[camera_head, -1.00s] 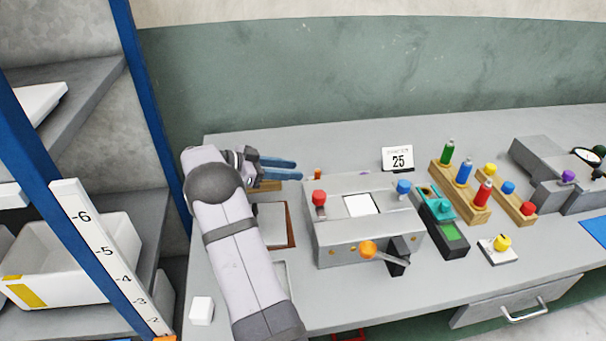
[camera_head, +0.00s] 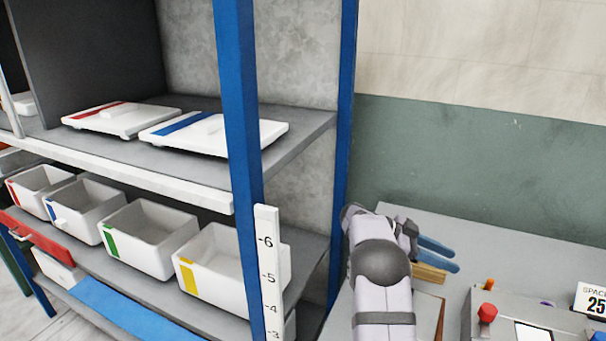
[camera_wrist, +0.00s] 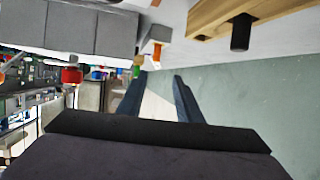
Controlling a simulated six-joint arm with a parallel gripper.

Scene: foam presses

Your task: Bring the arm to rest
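My gripper (camera_head: 456,258) is at the left end of the grey bench, level and pointing right, with my arm behind it. Its two blue fingers stand apart with nothing between them. In the wrist view, the fingers of my gripper (camera_wrist: 162,82) also show a clear gap, with only background seen through it. A wooden block (camera_head: 430,273) lies just below the fingers in the head view.
The bench (camera_head: 470,228) carries a press with a red knob (camera_head: 488,313) and a "25" sign (camera_head: 590,300), cut off at the right. A blue-framed shelf at left holds white lidded trays (camera_head: 215,133) and several open bins (camera_head: 215,262). A ruler (camera_head: 268,275) stands on its post.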

